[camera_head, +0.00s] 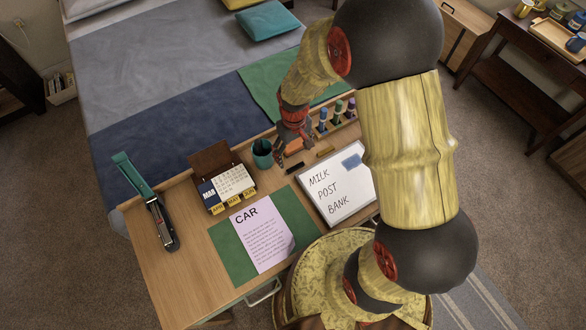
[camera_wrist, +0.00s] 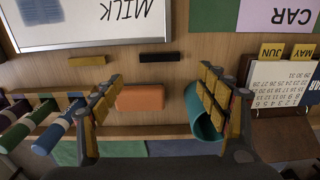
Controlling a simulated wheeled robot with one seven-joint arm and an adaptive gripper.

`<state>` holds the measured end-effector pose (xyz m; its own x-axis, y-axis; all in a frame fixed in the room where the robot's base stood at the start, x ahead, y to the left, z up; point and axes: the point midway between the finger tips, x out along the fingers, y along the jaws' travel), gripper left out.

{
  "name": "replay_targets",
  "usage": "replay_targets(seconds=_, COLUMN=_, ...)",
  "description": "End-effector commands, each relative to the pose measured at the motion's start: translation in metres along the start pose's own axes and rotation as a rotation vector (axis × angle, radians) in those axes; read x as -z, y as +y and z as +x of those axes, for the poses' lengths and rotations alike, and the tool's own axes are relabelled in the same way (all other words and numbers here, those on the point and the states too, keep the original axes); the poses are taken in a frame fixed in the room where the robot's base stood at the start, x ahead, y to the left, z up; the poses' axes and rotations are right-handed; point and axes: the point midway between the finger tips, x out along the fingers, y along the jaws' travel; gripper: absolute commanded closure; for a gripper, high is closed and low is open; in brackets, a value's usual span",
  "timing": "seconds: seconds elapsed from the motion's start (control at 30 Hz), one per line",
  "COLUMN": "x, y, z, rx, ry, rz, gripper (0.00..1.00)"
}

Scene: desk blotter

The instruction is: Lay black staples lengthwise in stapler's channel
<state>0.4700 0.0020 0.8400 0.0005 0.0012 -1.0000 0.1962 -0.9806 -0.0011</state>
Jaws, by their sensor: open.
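The black staples (camera_head: 294,168) form a short dark bar lying flat on the desk between the pen cup and the whiteboard. They also show in the wrist view (camera_wrist: 158,57), just past my fingertips and between their lines. The stapler (camera_head: 157,218) stands at the desk's left side with its teal top arm swung up and its channel exposed. My gripper (camera_head: 290,147) is above the back of the desk, far right of the stapler. In the wrist view my gripper (camera_wrist: 160,78) is open and empty, with its two fingers wide apart.
An orange block (camera_wrist: 140,98) lies below my fingers. A brass-coloured bar (camera_wrist: 88,60) lies beside the black one. A teal cup (camera_head: 262,154), a marker rack (camera_head: 338,118), a calendar (camera_head: 229,184), a whiteboard (camera_head: 335,186) and a green blotter (camera_head: 228,256) with a CAR sheet surround them.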

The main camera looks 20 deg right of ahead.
Motion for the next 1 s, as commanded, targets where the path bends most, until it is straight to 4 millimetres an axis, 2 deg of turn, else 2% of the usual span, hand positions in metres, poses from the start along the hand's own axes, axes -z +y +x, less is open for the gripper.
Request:
replay_targets(seconds=0.1, x=-0.001, y=0.0, z=0.015, rx=0.0, ry=-0.001, rz=0.0, gripper=0.26)
replay_targets(seconds=0.27, x=-0.003, y=0.0, z=0.025, rx=0.0, ry=-0.002, rz=0.001, gripper=0.26)
replay_targets(seconds=0.57, x=-0.006, y=0.001, z=0.066, rx=0.0, ry=-0.002, rz=0.001, gripper=0.26)
replay_targets(seconds=0.83, x=-0.006, y=0.001, z=0.068, rx=0.0, ry=-0.001, rz=0.001, gripper=0.26)
replay_targets(seconds=1.0, x=-0.006, y=0.001, z=0.067, rx=0.0, ry=-0.001, rz=0.001, gripper=0.36)
